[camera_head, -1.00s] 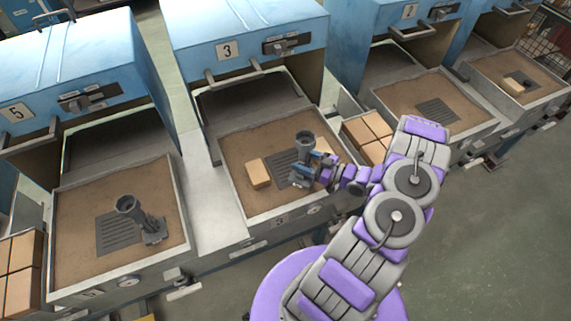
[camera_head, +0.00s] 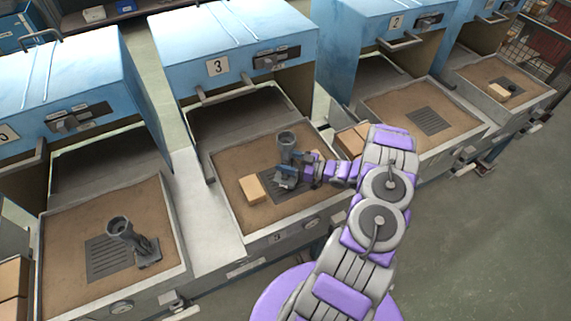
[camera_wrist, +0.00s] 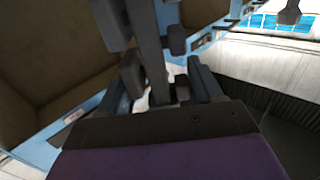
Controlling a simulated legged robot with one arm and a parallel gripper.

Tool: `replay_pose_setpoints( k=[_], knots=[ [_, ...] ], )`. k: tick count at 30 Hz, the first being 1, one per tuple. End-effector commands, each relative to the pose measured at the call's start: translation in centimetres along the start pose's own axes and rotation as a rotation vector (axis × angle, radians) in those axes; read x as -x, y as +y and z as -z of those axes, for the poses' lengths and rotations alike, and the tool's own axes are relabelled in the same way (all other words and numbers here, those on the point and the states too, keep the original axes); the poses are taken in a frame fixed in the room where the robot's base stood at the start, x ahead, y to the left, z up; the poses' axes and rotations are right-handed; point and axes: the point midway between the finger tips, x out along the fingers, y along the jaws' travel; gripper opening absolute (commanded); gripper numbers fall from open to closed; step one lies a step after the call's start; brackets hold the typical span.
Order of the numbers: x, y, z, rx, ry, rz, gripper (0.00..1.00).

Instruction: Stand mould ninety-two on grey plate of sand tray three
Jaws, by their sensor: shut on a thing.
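The grey mould (camera_head: 287,141), with a round cup on top, is upright in my gripper (camera_head: 288,175) above the middle of sand tray three (camera_head: 228,217). No number is readable on it. The slotted grey plate (camera_head: 270,187) lies in that tray's sand, partly hidden by the mould and gripper. I cannot tell whether the mould's foot touches it. In the wrist view, the mould's dark stem (camera_wrist: 150,42) stands between my gripper's jaws (camera_wrist: 165,85).
A tan block (camera_head: 252,189) sits left of the plate. Tan blocks (camera_head: 350,141) lie between tray three and the right tray, whose plate (camera_head: 429,121) is bare. Blue oven 3 (camera_head: 235,50) rises behind.

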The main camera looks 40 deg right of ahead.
Motion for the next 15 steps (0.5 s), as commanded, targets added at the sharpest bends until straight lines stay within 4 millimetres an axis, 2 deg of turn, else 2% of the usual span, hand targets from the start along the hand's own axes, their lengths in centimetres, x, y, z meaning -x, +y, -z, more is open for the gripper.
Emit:
replay_pose_setpoints(
  k=[9,15],
  knots=[
    [-1.2,2.1,-0.3,0.000,0.003,0.000,0.17],
    [-1.1,1.8,-3.5,-0.006,0.003,-0.002,0.17]
  ],
)
